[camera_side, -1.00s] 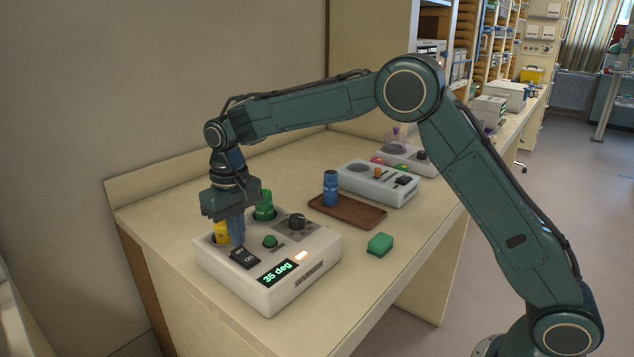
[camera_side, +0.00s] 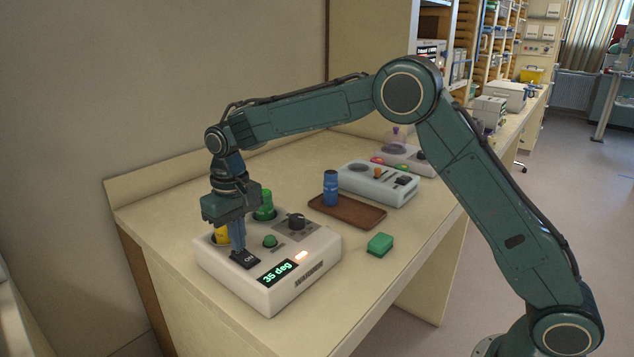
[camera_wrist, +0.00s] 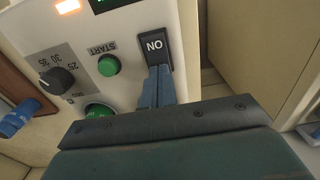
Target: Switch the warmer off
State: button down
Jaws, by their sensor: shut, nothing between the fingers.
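The warmer (camera_side: 270,300) is a white box at the near left of the bench. Its display (camera_side: 277,273) reads "35 deg" and an orange light (camera_side: 301,255) is lit beside it. Its black rocker switch (camera_side: 246,260) shows "ON"; the switch also shows in the wrist view (camera_wrist: 155,47), upside down. My gripper (camera_side: 238,250) is shut and empty, pointing down with its fingertips at the rocker's far end. In the wrist view the blue fingertips (camera_wrist: 157,75) meet or nearly meet the switch's edge and hide its other half. I cannot tell whether they press it.
On the warmer are a green START button (camera_side: 270,241), a black dial (camera_side: 296,221), and yellow (camera_side: 221,233) and green (camera_side: 264,207) capped vials in wells. A green block (camera_side: 380,244), a brown tray (camera_side: 362,216) with a blue bottle (camera_side: 330,188), and other white devices (camera_side: 378,183) stand to the right.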

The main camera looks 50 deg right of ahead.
jog(key=shift+f, duration=0.35)
dwell(0.4)
jog(key=shift+r, duration=3.5)
